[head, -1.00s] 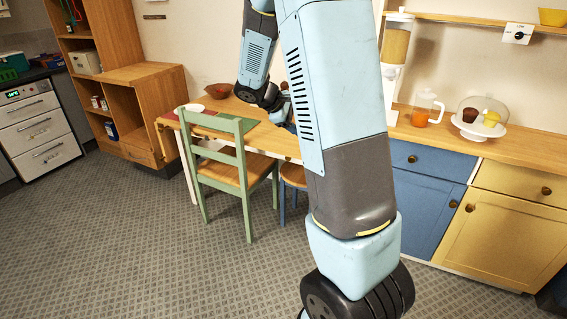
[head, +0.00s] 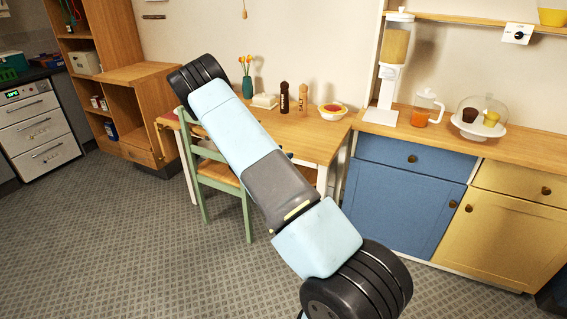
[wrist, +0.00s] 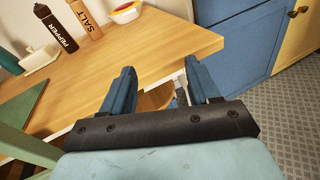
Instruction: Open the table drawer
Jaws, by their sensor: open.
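The wooden table (head: 325,138) with pale legs stands against the back wall in the head view, its front partly hidden by my arm. I cannot pick out its drawer or handle in either view. In the wrist view the bare table top (wrist: 165,45) fills the upper middle. My gripper (wrist: 160,84) is open, its two blue fingers apart at the table's front edge, with no object held between them. Below the edge, pale and grey parts show between the fingers, too small to identify. My gripper is hidden in the head view.
A green chair (head: 244,218) stands at the table's front, also at lower left in the wrist view (wrist: 28,144). A pepper mill (head: 284,98), salt mill (head: 303,97) and bowl (head: 332,109) stand on the table. Blue cabinets (head: 400,205) are right; floor in front is clear.

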